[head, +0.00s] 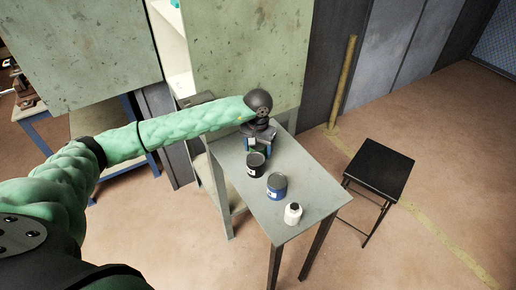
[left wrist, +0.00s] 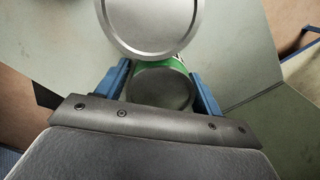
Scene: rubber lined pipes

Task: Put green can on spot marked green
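My left gripper (head: 257,146) is over the far end of the grey table, with its blue fingers pointing down. In the left wrist view the fingers (left wrist: 162,85) stand on either side of a green surface, which looks like the side of the green can (left wrist: 148,68). In the head view the gripper mostly hides this can. No green-marked spot can be made out. My right gripper is not in view.

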